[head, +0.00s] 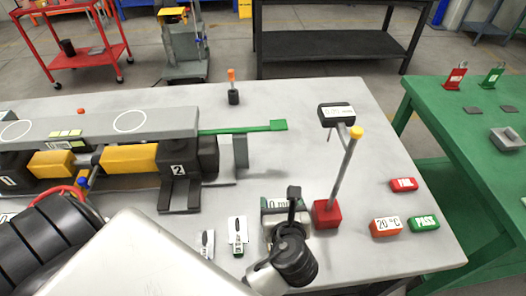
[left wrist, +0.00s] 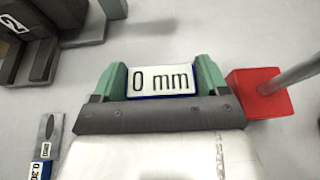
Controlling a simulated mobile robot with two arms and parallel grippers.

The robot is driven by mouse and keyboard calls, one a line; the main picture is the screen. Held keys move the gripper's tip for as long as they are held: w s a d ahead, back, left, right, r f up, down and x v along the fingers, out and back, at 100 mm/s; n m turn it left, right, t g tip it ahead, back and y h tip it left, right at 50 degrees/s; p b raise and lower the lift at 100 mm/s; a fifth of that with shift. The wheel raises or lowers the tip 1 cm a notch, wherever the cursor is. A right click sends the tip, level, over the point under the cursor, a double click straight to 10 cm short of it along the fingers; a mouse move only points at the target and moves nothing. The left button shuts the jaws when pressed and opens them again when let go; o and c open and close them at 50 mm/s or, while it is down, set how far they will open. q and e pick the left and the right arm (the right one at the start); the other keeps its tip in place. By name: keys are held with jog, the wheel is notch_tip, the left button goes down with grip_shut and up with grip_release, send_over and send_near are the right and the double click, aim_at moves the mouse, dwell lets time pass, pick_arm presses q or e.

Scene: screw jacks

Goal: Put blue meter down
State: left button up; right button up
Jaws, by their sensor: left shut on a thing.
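The blue meter (left wrist: 160,82) has a white face reading "0 mm" and blue edges. In the left wrist view it sits between the green fingertips of my left gripper (left wrist: 163,84), which is shut on it. In the head view the meter (head: 272,204) is partly hidden by my left gripper (head: 286,205), over the front middle of the grey table (head: 330,258). It is just left of the red base of a stand (head: 326,213). I cannot tell whether the meter touches the table. My right gripper is not in view.
The stand's pole rises close beside my gripper and carries a dark display (head: 337,113). Red and green blocks, including PASS (head: 424,223), lie to the right. Small labelled gauges (head: 238,236) lie to the left. The jack assembly (head: 180,165) fills the table's left. Bare table lies behind the meter.

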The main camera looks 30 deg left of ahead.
pick_arm(q)
send_over(272, 167)
jog(key=shift+s+r+p, duration=0.1)
jog(key=shift+p, duration=0.25)
jog(key=shift+a, duration=0.1)
jog(key=shift+f, duration=1.8)
jog(key=o, duration=1)
jog(key=shift+f, duration=0.15)
